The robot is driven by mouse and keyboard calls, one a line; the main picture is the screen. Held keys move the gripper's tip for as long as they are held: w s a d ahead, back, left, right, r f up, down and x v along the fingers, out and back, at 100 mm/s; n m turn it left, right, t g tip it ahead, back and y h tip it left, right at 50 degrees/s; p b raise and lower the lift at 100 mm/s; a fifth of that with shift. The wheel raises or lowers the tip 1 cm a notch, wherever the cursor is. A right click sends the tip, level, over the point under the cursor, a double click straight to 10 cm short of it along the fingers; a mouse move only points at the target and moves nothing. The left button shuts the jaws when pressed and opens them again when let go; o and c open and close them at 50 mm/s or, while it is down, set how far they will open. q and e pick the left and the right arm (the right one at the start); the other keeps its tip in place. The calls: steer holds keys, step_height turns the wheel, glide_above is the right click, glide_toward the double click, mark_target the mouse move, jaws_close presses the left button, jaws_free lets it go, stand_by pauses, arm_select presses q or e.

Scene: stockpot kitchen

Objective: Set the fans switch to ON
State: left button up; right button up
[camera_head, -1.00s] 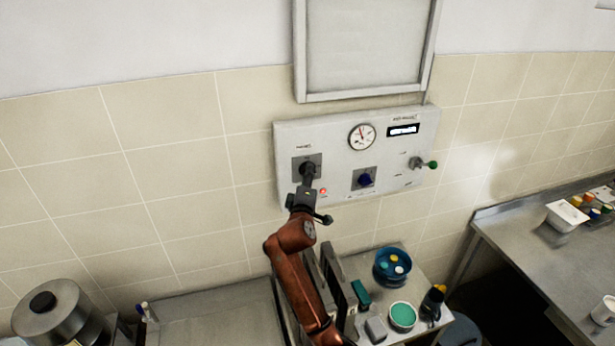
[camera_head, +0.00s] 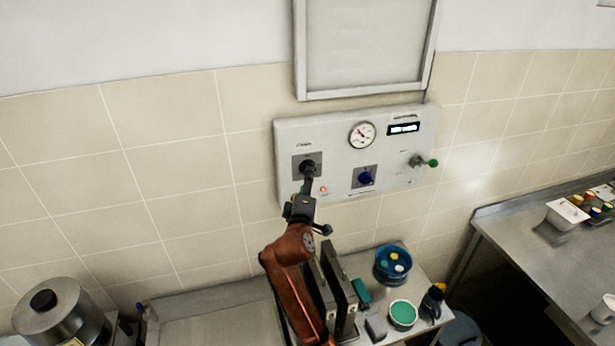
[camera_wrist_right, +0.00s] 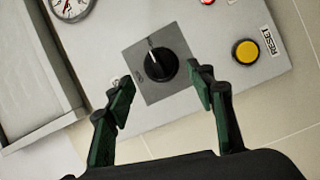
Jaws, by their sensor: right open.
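A black rotary switch (camera_head: 308,167) sits on a dark square plate at the left of the grey wall panel (camera_head: 345,135); the label above it is too small to read. In the right wrist view the black knob (camera_wrist_right: 160,64) has a white pointer line, aimed toward the top of that picture. My right gripper (camera_head: 304,186) is just in front of and below this switch. In the right wrist view its green fingertips (camera_wrist_right: 163,90) are spread on either side of the knob with clear gaps, holding nothing. My left gripper is out of view.
A yellow RESET button (camera_wrist_right: 246,51) is near the right finger. Below stand a blue bowl (camera_head: 392,264) and a green-topped container (camera_head: 402,314).

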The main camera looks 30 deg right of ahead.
steer(key=v, duration=0.7)
steer(key=shift+s+a, duration=0.2)
